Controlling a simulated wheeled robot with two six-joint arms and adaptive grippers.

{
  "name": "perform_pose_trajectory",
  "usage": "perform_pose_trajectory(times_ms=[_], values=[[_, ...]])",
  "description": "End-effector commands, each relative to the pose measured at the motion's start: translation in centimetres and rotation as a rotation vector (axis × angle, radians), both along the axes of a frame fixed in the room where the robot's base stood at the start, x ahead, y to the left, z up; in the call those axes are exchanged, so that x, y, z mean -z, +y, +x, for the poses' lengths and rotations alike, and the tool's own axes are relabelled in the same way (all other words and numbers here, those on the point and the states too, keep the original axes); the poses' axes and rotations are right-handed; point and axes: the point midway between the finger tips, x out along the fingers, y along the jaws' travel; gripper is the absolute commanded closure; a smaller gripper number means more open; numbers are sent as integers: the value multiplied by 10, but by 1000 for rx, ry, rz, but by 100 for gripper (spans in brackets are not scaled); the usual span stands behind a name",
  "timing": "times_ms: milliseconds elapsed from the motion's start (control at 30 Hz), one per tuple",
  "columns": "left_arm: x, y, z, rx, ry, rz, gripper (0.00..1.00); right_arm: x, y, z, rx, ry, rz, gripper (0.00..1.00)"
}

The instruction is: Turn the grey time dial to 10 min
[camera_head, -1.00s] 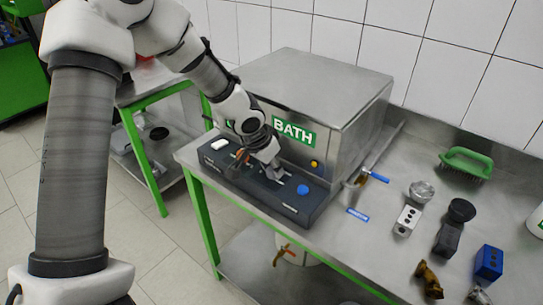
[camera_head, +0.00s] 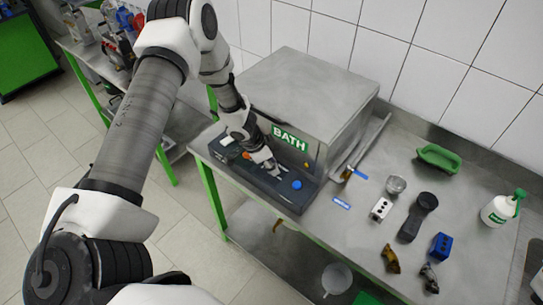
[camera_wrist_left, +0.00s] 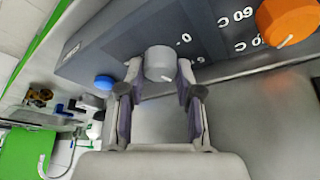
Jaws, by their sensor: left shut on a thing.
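The grey time dial (camera_wrist_left: 160,62) sits on the dark control panel (camera_wrist_left: 95,45) and fills the gap between the fingertips of my left gripper (camera_wrist_left: 160,74) in the left wrist view. The gripper is shut on it, one finger on each side. A small light mark shows near the dial's lower edge in that view. A printed "0" is beside the dial; other scale marks are hidden or cannot be read. In the head view, my left gripper (camera_head: 271,171) reaches down to the panel and hides most of the dial. My right gripper is not in view.
An orange dial (camera_wrist_left: 288,20) and a blue button (camera_wrist_left: 104,82) flank the grey dial. The steel bath housing (camera_head: 310,85) stands behind the panel.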

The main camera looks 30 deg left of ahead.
Motion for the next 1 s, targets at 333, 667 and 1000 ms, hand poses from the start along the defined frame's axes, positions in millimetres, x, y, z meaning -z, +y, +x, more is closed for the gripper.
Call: perform_pose_trajectory(times_ms=[333,667,1000], values=[[-1,1,3,238,-4,0,100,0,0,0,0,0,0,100],[-2,1,2,357,-3,4,100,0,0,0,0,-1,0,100],[-2,1,2,372,-3,5,100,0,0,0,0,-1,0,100]])
